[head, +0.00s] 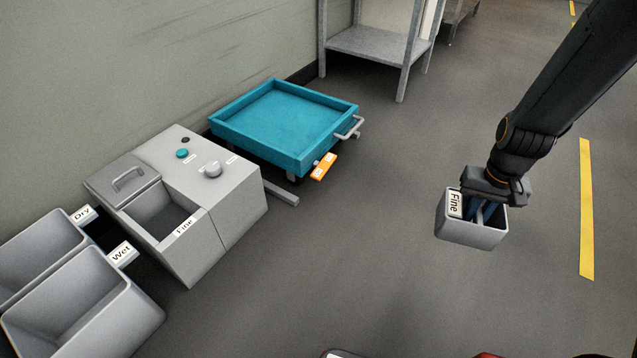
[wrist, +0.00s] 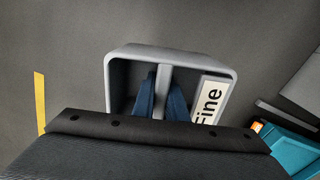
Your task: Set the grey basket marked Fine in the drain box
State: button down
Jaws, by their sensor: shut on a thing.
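The grey basket (head: 470,232) with a white "Fine" label hangs in the air at the right of the head view. In the wrist view the basket (wrist: 222,72) is seen from above, with a bar across its middle. My gripper (head: 478,212) points down into the basket; its blue fingers (wrist: 162,100) are shut on that bar. A grey machine (head: 238,200) stands at the left, with an open box-shaped well (head: 160,212) labelled "Fine" at its front. The basket is well to the right of it. No thing in view is marked as the drain box.
Two grey bins marked Dry (head: 40,245) and Wet (head: 85,305) stand at lower left. A teal tray cart (head: 300,160) with an orange tag is behind the machine. A metal shelf (head: 370,45) stands at the back. The floor between machine and basket is clear.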

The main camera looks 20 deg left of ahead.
aim_at(173, 230)
jog(key=u, duration=0.65)
jog(key=i, duration=0.85)
jog(key=u, duration=1.05)
jog(key=i, duration=0.25)
jog(key=u, duration=0.25)
